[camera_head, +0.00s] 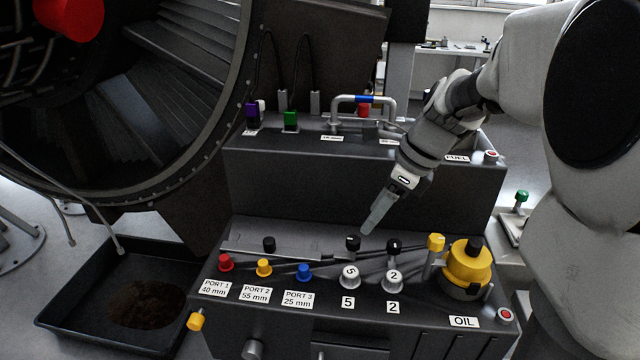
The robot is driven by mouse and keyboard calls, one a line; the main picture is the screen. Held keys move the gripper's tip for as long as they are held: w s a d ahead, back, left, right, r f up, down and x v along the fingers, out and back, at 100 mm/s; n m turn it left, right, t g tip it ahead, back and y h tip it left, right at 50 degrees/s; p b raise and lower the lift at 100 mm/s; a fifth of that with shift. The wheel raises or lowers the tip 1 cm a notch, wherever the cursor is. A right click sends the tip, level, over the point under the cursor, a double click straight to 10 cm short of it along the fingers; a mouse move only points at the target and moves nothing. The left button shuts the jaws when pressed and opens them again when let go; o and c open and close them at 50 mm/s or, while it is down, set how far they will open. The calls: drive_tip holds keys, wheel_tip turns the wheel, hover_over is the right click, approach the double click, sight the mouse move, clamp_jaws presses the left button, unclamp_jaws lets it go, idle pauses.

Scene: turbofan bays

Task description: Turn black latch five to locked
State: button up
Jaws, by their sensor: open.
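Black latch five (352,243) is a black knob on the lower step of the dark bay unit. Below it are a pale round cap marked 5 (349,277) and a white label 5 on the front face. My gripper (368,230) points down and left, its tips just above and to the right of latch five, apart from it as far as I can tell. The fingers appear edge-on, open, with nothing seen between them. The latch's locked or unlocked marking is too small to read.
A similar black latch (393,246) with a cap marked 2 (393,277) stands close on the right. Farther right is a yellow oil canister (467,268). Red, orange and blue (304,271) port plugs lie left. A raised step (300,165) rises behind.

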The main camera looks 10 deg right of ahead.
sight(355, 239)
drive_tip(key=b+x, duration=0.1)
drive_tip(key=x, duration=0.6)
drive_tip(key=shift+f, duration=0.25)
clamp_jaws()
